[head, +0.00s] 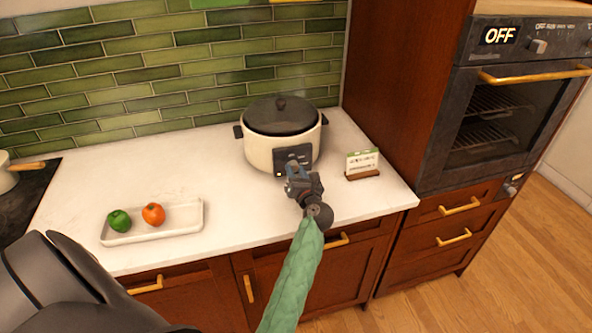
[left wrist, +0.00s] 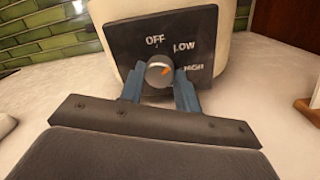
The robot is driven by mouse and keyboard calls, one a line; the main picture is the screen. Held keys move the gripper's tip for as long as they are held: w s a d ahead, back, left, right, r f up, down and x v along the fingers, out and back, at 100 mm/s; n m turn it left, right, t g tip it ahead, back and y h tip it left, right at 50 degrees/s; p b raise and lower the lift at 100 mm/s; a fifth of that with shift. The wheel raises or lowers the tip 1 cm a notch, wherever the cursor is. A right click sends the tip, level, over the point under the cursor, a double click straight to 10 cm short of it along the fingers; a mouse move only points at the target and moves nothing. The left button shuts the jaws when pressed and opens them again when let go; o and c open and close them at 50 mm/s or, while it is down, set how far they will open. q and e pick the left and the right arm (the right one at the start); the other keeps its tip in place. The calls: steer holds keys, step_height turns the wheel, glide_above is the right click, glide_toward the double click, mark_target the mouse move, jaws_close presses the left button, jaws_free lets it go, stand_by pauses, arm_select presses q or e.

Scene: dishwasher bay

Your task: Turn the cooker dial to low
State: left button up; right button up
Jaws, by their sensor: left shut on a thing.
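The cooker (head: 268,150) is a cream pot with a black lid, standing on the white counter. Its black control panel (left wrist: 200,22) reads OFF, LOW and HIGH in the left wrist view. The fingers also show on both sides of the dial in the left wrist view (left wrist: 159,84). My right gripper is not in view.
A small card on a wooden stand (head: 362,164) is right of the cooker. A white tray (head: 180,228) with a green and an orange-red item lies to the left. An oven (head: 510,110) showing OFF is in the tall cabinet. Green tiles back the counter.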

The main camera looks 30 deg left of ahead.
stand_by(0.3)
arm_select(q)
steer(key=o, duration=1)
steer(key=shift+c, duration=0.2)
